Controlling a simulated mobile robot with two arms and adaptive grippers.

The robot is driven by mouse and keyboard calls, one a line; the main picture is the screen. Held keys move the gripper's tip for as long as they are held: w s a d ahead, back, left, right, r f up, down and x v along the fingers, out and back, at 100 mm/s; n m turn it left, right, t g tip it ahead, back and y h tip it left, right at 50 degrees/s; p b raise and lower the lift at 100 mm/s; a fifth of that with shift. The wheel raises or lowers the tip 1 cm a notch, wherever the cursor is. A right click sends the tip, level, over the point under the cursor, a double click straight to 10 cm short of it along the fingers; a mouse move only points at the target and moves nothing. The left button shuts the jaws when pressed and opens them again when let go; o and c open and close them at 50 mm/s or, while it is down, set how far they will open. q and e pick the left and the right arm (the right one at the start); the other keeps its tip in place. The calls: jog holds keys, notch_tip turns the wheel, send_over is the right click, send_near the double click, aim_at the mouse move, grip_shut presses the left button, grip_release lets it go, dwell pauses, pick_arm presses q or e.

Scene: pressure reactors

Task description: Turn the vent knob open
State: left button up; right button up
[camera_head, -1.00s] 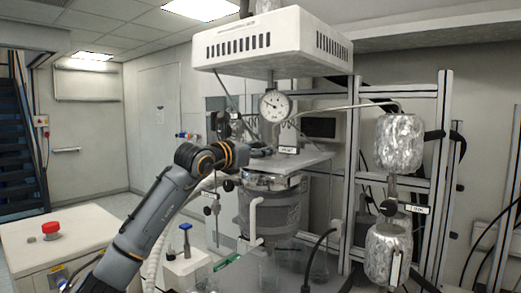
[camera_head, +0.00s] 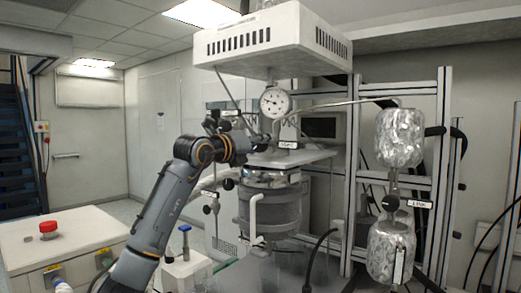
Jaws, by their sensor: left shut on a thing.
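The vent label (camera_head: 288,145) is a small white tag on top of the reactor, below the round pressure gauge (camera_head: 275,103). My left gripper (camera_head: 258,142) is dark and small in the head view, just left of this label. It is shut at the dark fittings on the reactor head. The vent knob is within its fingers and is mostly hidden, so its angle cannot be read. The reactor vessel (camera_head: 270,210) hangs below, in a grey jacket with a shiny metal collar. My right gripper is not in view.
A white hood (camera_head: 272,43) hangs above the gauge. A metal frame (camera_head: 443,170) with foil-wrapped cylinders (camera_head: 399,138) and a LINK label stands on the right. A white cabinet (camera_head: 75,235) with a red button (camera_head: 48,227) is at left.

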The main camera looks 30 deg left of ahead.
pick_arm(q)
jog(key=n+b, duration=0.1)
jog(key=n, duration=0.3)
jog(key=shift+f+n, duration=0.1)
jog(key=shift+n, duration=0.2)
jog(key=n, duration=0.5)
jog(key=shift+b, duration=0.4)
jog(key=o, duration=1.2)
jog(key=s, duration=0.8)
jog(key=shift+a, duration=0.35)
